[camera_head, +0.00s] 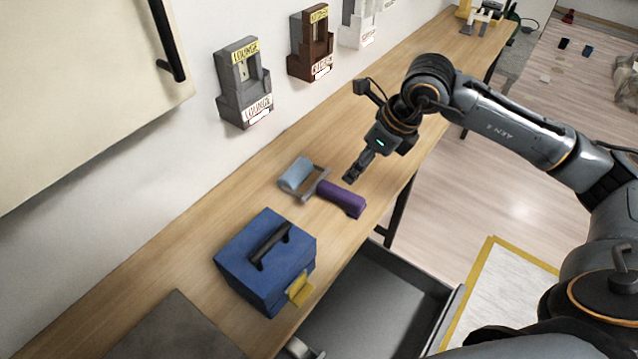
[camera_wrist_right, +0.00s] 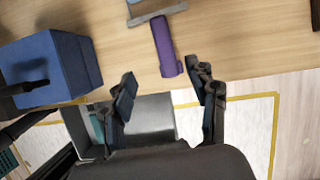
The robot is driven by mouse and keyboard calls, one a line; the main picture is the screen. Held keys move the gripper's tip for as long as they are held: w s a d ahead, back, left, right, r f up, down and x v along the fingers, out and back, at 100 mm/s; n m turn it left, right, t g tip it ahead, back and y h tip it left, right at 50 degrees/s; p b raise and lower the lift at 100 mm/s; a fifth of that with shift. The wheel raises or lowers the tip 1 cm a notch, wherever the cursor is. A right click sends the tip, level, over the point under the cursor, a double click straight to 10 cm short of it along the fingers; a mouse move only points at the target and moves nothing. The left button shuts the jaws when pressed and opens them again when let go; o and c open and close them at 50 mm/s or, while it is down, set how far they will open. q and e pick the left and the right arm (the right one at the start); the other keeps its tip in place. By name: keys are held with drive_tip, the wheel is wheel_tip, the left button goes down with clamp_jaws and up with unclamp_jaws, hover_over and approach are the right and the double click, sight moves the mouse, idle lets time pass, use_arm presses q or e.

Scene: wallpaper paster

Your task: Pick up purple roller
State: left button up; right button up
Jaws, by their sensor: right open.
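The purple roller (camera_head: 341,198) lies on the wooden table near its front edge. Its purple part meets a grey frame, which holds a pale blue cylinder (camera_head: 296,173) toward the wall. In the right wrist view the purple part (camera_wrist_right: 164,45) lies ahead of the fingers and between their lines, with its near end close to the table edge. My right gripper (camera_head: 353,176) is open and empty, just beyond the purple part and pointing down toward the table. Both open fingers show in the wrist view (camera_wrist_right: 168,82), apart from the roller. My left gripper is not in view.
A blue toolbox (camera_head: 266,257) with a black handle stands left of the roller. An open grey drawer (camera_head: 378,300) juts out below the table edge. Wall holders, including one labelled LOUNGE (camera_head: 243,84), hang behind. The table right of the roller is clear.

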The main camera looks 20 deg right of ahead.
sight(337, 190)
drive_tip(key=x, duration=0.8)
drive_tip(key=shift+w+f+p, duration=0.1)
drive_tip(key=shift+w+p, duration=0.1)
drive_tip(key=shift+p, duration=0.2)
drive_tip(key=shift+w+a+f, duration=0.1)
drive_tip(key=shift+w+f, duration=0.1)
drive_tip(key=shift+f, duration=0.35)
drive_tip(key=p+x, duration=0.1)
drive_tip(key=x, duration=0.2)
drive_tip(key=shift+w+f, duration=0.1)
drive_tip(key=shift+f, duration=0.2)
drive_tip(key=shift+w+f, duration=0.2)
drive_tip(key=shift+f, duration=0.2)
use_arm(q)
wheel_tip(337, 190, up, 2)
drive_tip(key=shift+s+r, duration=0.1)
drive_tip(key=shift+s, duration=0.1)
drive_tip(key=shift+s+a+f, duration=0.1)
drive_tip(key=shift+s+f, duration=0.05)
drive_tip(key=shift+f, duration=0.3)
use_arm(e)
drive_tip(key=shift+f, duration=0.2)
